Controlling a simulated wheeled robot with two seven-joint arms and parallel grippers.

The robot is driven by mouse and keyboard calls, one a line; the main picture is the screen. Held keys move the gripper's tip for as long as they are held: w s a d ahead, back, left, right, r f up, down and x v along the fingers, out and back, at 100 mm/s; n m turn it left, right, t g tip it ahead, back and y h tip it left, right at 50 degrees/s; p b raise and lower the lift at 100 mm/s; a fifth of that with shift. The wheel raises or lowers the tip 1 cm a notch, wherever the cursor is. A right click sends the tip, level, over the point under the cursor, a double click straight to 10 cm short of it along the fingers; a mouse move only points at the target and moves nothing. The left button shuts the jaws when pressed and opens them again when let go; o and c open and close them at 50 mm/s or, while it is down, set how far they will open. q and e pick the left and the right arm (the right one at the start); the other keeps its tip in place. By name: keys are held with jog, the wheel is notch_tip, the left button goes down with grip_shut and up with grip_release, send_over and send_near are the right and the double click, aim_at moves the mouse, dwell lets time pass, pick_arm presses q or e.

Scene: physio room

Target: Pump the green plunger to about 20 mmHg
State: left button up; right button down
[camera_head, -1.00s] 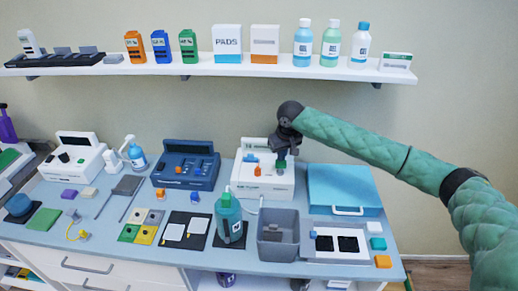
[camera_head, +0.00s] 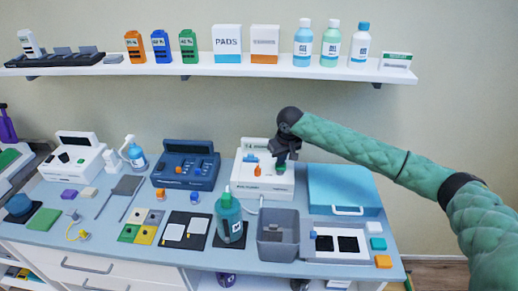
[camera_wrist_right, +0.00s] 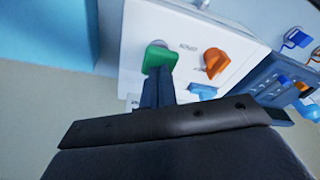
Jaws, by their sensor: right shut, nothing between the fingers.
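The white pump unit (camera_head: 270,190) stands at the back of the table, with an orange knob (camera_wrist_right: 213,63) and a blue lever (camera_wrist_right: 203,91). Its green plunger (camera_head: 281,169) is at the right of the unit's top and also shows in the right wrist view (camera_wrist_right: 158,56). My right gripper (camera_head: 282,158) comes from above, its fingers shut and empty. In the right wrist view the fingertips (camera_wrist_right: 158,75) are at the plunger's top and seem to touch it. Part of the plunger is hidden by them. No pressure reading is legible. My left gripper is not in view.
A blue case (camera_head: 340,184) lies right of the unit, and a dark blue device (camera_head: 184,177) stands left. A green bottle (camera_head: 229,212) and a grey bin (camera_head: 279,249) stand in front. A shelf (camera_head: 200,69) with bottles and boxes runs above.

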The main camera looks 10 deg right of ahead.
jog(key=shift+f, duration=0.9)
jog(key=shift+r, duration=0.1)
jog(key=shift+r+p, duration=2.05)
jog(key=shift+r, duration=0.15)
notch_tip(320, 180, up, 2)
jog(key=shift+r+p, duration=0.2)
jog(key=shift+p, duration=1.05)
notch_tip(320, 180, up, 2)
jog(key=shift+r+p, duration=0.15)
jog(key=shift+p, duration=0.25)
